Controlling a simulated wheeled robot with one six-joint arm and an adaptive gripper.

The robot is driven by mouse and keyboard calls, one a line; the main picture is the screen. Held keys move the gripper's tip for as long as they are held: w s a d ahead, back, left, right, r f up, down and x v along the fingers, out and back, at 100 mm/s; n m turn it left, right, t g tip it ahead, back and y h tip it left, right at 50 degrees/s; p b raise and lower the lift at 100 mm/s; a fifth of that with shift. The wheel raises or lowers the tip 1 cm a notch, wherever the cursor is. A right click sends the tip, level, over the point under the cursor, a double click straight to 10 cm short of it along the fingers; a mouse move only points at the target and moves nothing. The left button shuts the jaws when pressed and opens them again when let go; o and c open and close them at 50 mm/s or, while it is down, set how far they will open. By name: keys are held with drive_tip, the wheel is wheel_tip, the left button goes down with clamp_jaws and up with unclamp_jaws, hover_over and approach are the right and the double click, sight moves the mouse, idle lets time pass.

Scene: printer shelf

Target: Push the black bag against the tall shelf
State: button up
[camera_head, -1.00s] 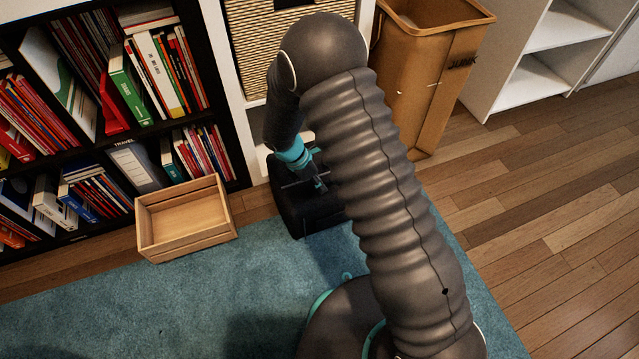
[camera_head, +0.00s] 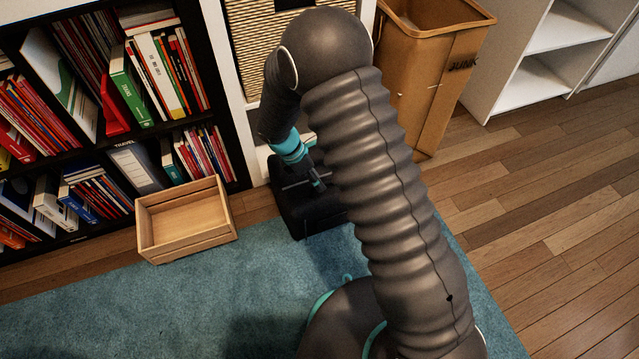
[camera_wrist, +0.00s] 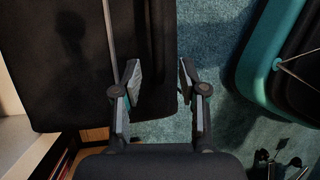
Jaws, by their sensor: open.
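The black bag (camera_head: 303,217) stands on the blue rug at the foot of the white-framed tall shelf (camera_head: 236,95), with its far side partly hidden by my arm. Whether it touches the shelf cannot be told. My gripper (camera_head: 318,183) reaches down over the bag's top. In the wrist view the bag (camera_wrist: 70,75) fills the left side, with a thin pale line along its right part. My gripper (camera_wrist: 159,70) is open there. Its left finger overlaps the bag and its right finger lies over rug just past the bag's edge. Contact with the bag is unclear.
A wooden crate (camera_head: 228,240) sits left of the bag, before a black bookcase (camera_head: 75,145). A cardboard junk bin (camera_head: 437,110) stands to the right. A white cabinet (camera_head: 512,90) is farther right. Open wood floor (camera_head: 540,220) lies at right.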

drive_tip(key=v, duration=0.8)
drive_tip(key=shift+a+r, duration=0.15)
drive_tip(key=shift+r, duration=0.15)
drive_tip(key=s+d+r+m+t+y+p, duration=0.1)
drive_tip(key=s+d+r+m+t, duration=0.1)
drive_tip(key=s+d+r+m, duration=0.5)
drive_tip(key=s+d+r+m+t+y+p, duration=0.1)
drive_tip(key=s+d+r+m, duration=0.6)
drive_tip(key=r, duration=0.7)
drive_tip(key=s+d+r+m+t+y+p, duration=0.2)
drive_tip(key=s+d+r+m+y+p, duration=0.1)
drive_tip(key=s+d+r+m, duration=0.4)
drive_tip(key=d+r+m, duration=0.2)
drive_tip(key=d+r, duration=0.2)
drive_tip(key=shift+s+r+m+t, duration=0.3)
